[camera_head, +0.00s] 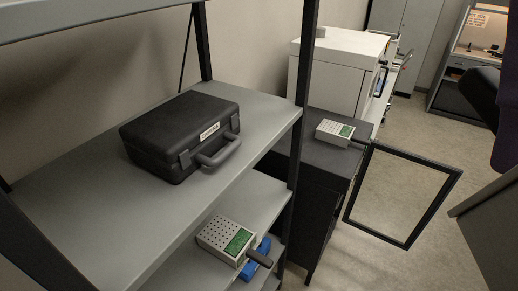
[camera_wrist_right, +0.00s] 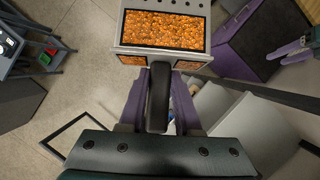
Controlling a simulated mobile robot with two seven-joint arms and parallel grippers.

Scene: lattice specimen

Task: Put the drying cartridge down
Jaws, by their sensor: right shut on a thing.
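The drying cartridge (camera_wrist_right: 163,28) shows at the top of the right wrist view. It is a pale box with a row of holes and windows full of orange granules. My right gripper (camera_wrist_right: 168,72) has purple fingers shut on the cartridge's black handle. The cartridge's far end is cut off by the picture's edge. In the head view neither this cartridge nor the right fingers show. A purple-and-grey part, apparently my left gripper (camera_wrist_right: 298,49), shows at the right edge of the right wrist view; its jaws are unclear.
A similar cartridge with a green window (camera_head: 228,240) lies on the lower shelf, by a blue object (camera_head: 256,262). A black case (camera_head: 180,135) occupies the upper shelf (camera_head: 75,215).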

